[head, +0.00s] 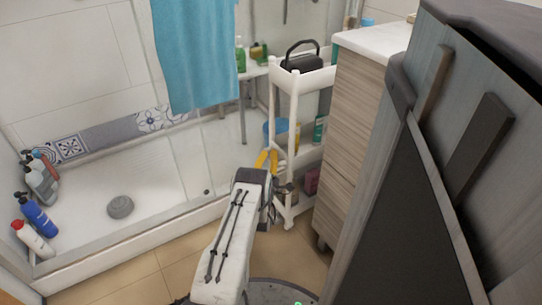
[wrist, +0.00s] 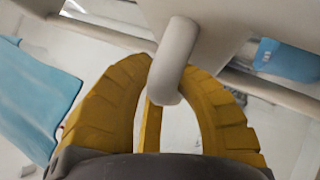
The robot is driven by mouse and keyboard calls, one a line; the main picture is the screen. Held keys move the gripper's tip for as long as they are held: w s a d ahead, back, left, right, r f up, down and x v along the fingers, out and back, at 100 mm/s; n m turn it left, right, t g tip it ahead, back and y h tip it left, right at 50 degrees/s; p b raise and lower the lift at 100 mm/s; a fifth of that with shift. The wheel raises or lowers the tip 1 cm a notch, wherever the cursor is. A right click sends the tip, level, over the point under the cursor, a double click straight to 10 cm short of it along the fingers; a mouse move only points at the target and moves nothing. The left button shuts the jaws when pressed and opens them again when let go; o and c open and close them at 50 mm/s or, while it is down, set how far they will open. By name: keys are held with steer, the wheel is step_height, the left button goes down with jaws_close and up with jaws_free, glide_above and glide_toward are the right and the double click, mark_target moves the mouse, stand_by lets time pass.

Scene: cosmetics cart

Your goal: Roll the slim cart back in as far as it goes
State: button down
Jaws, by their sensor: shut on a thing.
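The slim white cart (head: 293,135) stands upright beside the wood-grain cabinet, with its front end showing to the left of the cabinet's edge. A dark caddy or bag (head: 302,62) sits in its top tray, and small coloured items are on the lower tiers. My gripper (head: 268,160) has yellow fingers and is at the cart's near end, about mid-height. In the wrist view, the fingers are shut around a rounded white handle (wrist: 176,55) on the cart. The gap behind the cart is hidden.
The wood-grain cabinet (head: 355,130) stands right of the cart. A grey-blue panelled piece (head: 480,120) fills the right side. The shower tray (head: 110,225) with several bottles is at left, below a blue towel (head: 195,50). Some tiled floor (head: 150,278) is bare in front.

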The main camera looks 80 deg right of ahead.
mark_target(273, 134)
steer(key=shift+f, duration=0.65)
steer(key=c, duration=1)
jaws_free()
steer(key=shift+o, duration=0.3)
steer(key=shift+d+r, duration=0.1)
steer(key=shift+r, duration=0.2)
steer(key=shift+r, duration=0.25)
steer(key=shift+s+d+r, duration=0.1)
steer(key=shift+r, duration=2.3)
steer(key=shift+s+d+r, duration=0.1)
steer(key=shift+r, duration=2.3)
steer(key=f+y, duration=0.1)
steer(key=f, duration=0.2)
steer(key=f+y, duration=0.1)
steer(key=f, duration=0.1)
steer(key=shift+w+d+f+y, duration=0.15)
steer(key=shift+w+f+y, duration=0.1)
steer(key=shift+f+y, duration=0.05)
steer(key=a+f, duration=0.3)
steer(key=a, duration=0.5)
steer(key=shift+w+f, duration=0.15)
steer(key=shift+f, duration=0.25)
